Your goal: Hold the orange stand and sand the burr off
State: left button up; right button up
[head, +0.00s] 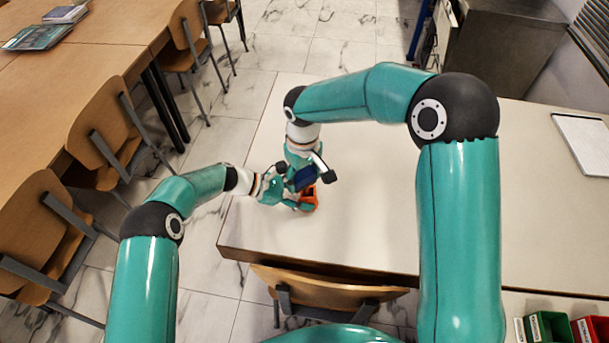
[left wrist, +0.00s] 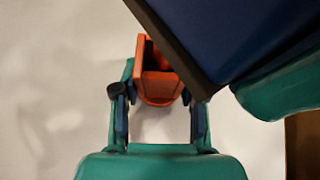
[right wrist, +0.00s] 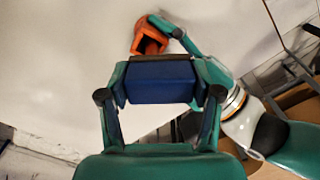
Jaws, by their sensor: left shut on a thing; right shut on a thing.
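The orange stand (head: 309,199) is on the pale table near its left end, a hollow, open-topped piece in the left wrist view (left wrist: 160,90). My left gripper (head: 292,201) is shut on the stand, a finger at each side. My right gripper (head: 305,172) is shut on a dark blue block (right wrist: 160,82), which shows large in the left wrist view (left wrist: 235,35). The block is close beside and above the stand; I cannot tell whether they touch. In the right wrist view the stand (right wrist: 150,38) shows beyond the block. I cannot make out the burr.
A green bin (head: 548,327) and a red bin (head: 592,329) are at the lower right. A white flat board (head: 585,143) lies far right.

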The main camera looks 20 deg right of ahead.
aim_at(314, 173)
jog(key=shift+s+f, duration=0.1)
jog(key=shift+f, duration=0.15)
jog(key=shift+w+d, duration=0.25)
jog(key=shift+d, duration=0.55)
jog(key=shift+w+d, duration=0.2)
jog(key=shift+d, duration=0.55)
jog(key=shift+a, duration=0.1)
jog(key=shift+s+a, duration=0.25)
jog(key=shift+a, duration=0.55)
jog(key=shift+s+a, duration=0.25)
jog(key=shift+a, duration=0.5)
jog(key=shift+w+d, duration=0.25)
jog(key=shift+d, duration=0.55)
